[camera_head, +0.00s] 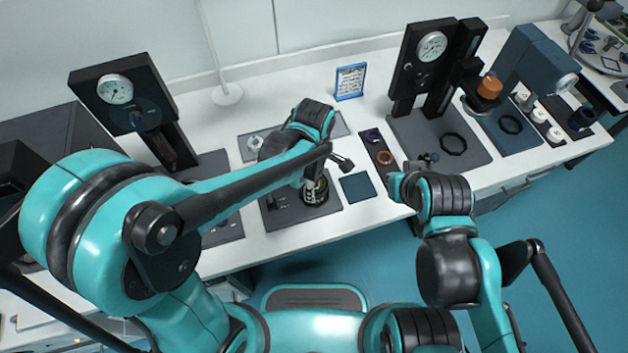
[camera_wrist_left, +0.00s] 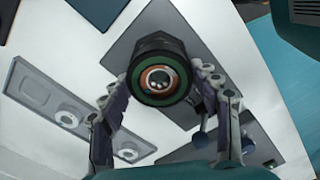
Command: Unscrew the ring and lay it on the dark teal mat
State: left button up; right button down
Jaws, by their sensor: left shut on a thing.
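The dark ring (camera_wrist_left: 158,52) is in the left wrist view, around a round part with a green rim and a reddish lens-like centre. My left gripper (camera_wrist_left: 162,98) has a finger on each side of it and is shut on it. In the head view my left gripper (camera_head: 316,184) is over a dark plate, with the round part largely hidden. The dark teal mat (camera_head: 357,187) lies flat and bare just right of that plate. My right gripper (camera_head: 424,160) is at the table's front edge, small and partly hidden by its wrist; its opening is unclear.
The dark plate (camera_head: 276,222) also carries a small block. A narrow tray (camera_head: 372,141) with ring-like parts lies right of the mat. Gauge stands (camera_head: 118,92) (camera_head: 424,62) rise at the back left and right. A blue-framed sign (camera_head: 350,81) stands behind.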

pick_arm(q)
jog(key=n, duration=1.2)
jog(key=shift+n, duration=0.3)
jog(key=o, duration=1.4)
jog(key=shift+c, duration=0.9)
